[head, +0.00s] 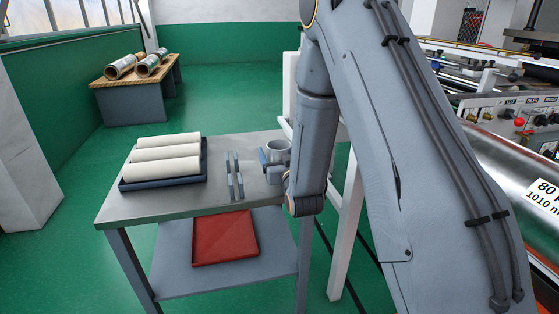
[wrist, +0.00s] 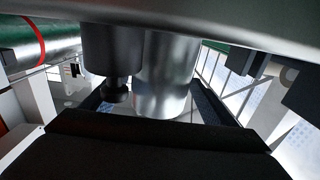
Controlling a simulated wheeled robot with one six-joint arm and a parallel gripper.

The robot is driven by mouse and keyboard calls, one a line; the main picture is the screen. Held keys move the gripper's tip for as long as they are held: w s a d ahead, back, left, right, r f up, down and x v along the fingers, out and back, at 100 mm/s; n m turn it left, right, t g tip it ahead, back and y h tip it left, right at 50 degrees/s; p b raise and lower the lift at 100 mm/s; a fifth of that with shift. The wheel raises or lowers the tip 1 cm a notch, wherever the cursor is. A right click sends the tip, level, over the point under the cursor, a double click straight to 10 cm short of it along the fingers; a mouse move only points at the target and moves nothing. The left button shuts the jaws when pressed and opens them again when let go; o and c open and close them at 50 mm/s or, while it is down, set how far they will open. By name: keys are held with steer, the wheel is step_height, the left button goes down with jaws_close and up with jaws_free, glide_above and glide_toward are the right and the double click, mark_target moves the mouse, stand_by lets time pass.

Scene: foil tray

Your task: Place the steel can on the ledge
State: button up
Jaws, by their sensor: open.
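The steel can (head: 279,146) stands at the right end of the grey metal table (head: 190,209), partly hidden by my gripper and arm. My gripper (head: 272,158) is low over that end of the table, right at the can, with its jaws open. In the wrist view, the shiny can (wrist: 166,75) fills the upper middle, very close, with dark gripper parts around it. Whether a jaw touches the can cannot be told. I cannot tell which surface is the ledge.
A dark tray (head: 125,186) with white rolls sits on the table's left side. Two slim grey tools (head: 234,175) lie between tray and can. A red tray (head: 223,240) lies on the lower shelf (head: 185,284). A machine (head: 500,110) stands at right.

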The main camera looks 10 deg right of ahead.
steer(key=c, duration=1.3)
